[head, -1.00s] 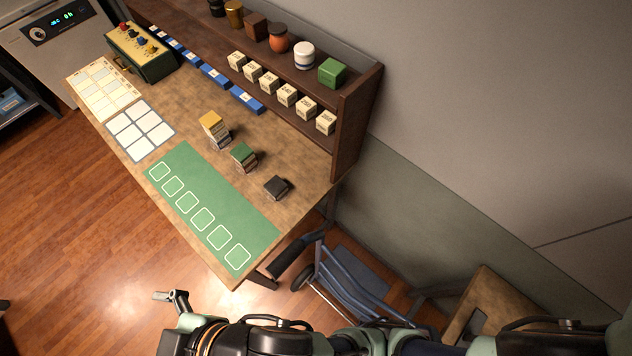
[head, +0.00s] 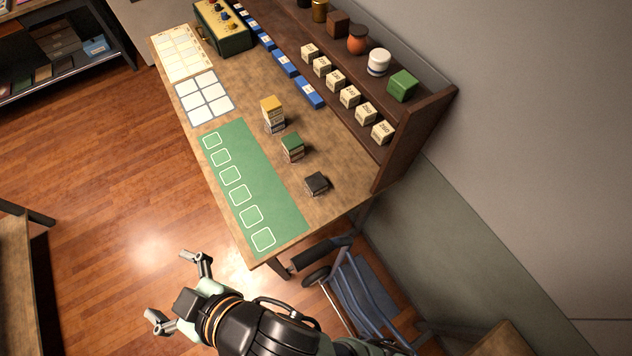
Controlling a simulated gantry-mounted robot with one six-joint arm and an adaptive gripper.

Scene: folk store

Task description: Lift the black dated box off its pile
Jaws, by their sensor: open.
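A small black box (head: 316,182) lies on the table near its right end. Whether other boxes lie under it is hard to tell at this size. A pile with a green top (head: 292,142) and a taller pile with a yellow top (head: 271,106) stand behind it to the upper left. My gripper (head: 174,288) is open and empty, out over the floor beyond the table's near edge. It is well to the lower left of the black box and apart from it. No date can be read on the box.
A green mat (head: 268,208) with several white-outlined squares lies along the table's near edge. A wooden shelf (head: 400,139) with cream boxes and jars stands along the back. A blue-framed cart (head: 352,290) is beside the table's right end. A white grid card (head: 205,97) lies farther left.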

